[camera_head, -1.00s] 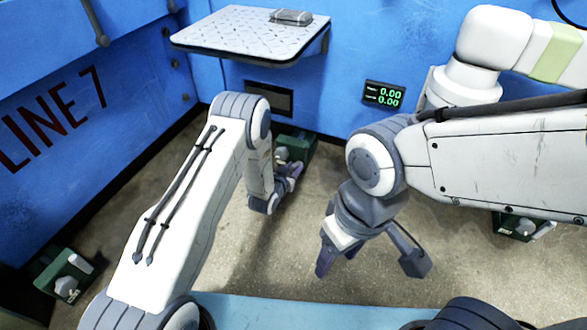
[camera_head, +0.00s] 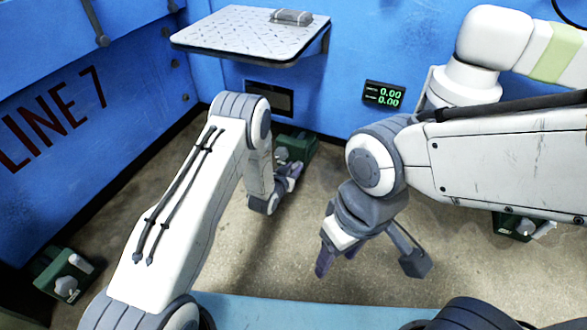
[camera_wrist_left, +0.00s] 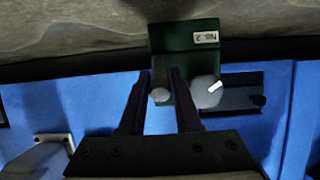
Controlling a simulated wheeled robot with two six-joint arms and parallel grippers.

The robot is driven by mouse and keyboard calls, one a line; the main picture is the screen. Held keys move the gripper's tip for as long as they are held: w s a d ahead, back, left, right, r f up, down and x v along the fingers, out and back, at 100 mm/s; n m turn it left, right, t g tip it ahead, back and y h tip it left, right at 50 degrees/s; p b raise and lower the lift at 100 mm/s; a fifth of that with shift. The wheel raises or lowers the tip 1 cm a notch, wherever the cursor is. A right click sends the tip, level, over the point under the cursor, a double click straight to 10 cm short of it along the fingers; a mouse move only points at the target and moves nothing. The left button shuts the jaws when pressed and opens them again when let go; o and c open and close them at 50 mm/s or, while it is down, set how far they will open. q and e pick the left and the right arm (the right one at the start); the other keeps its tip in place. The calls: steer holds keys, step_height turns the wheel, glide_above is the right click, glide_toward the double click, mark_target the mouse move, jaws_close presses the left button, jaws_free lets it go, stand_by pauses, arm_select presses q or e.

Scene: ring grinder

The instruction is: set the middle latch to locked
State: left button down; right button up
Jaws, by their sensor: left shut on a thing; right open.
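The middle latch is a dark green box (camera_head: 300,146) on the floor against the back blue wall, partly hidden behind my left gripper (camera_head: 292,172). In the left wrist view the box (camera_wrist_left: 188,40) carries a "No. 2" label. A grey-white round knob (camera_wrist_left: 205,92) with a small white mark is on it. My left gripper (camera_wrist_left: 160,82) is shut on a pale rounded part (camera_wrist_left: 160,95) beside the knob, likely the latch's handle; I cannot tell its setting. My right gripper (camera_head: 338,258) hangs open and empty above the floor, right of centre.
Similar green latches stand at the left (camera_head: 66,276) and right (camera_head: 512,226), the right one partly behind my right arm. A metal shelf (camera_head: 250,35) juts from the back wall. A small display (camera_head: 384,95) reads 0.00 twice. Open floor lies between the arms.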

mark_target(295, 165)
arm_select(q)
steer(key=r+g+p, duration=0.1)
steer(key=p, duration=0.2)
steer(key=r+g+y+p, duration=0.1)
steer(key=g+p, duration=0.1)
steer(key=p, duration=0.1)
steer(key=w+g+p, duration=0.1)
steer(key=p, duration=0.2)
steer(key=shift+d+r, duration=0.2)
steer(key=shift+r, duration=0.2)
steer(key=shift+w+d+g+y+p, duration=0.1)
steer(key=shift+w+g+y+p, duration=0.2)
steer(key=shift+g+p, duration=0.5)
steer(key=shift+w+g+y+p, duration=0.15)
steer(key=shift+g+y+p, duration=0.15)
steer(key=shift+g+p, duration=0.45)
steer(key=c, duration=0.7)
jaws_free()
steer(key=shift+r, duration=0.1)
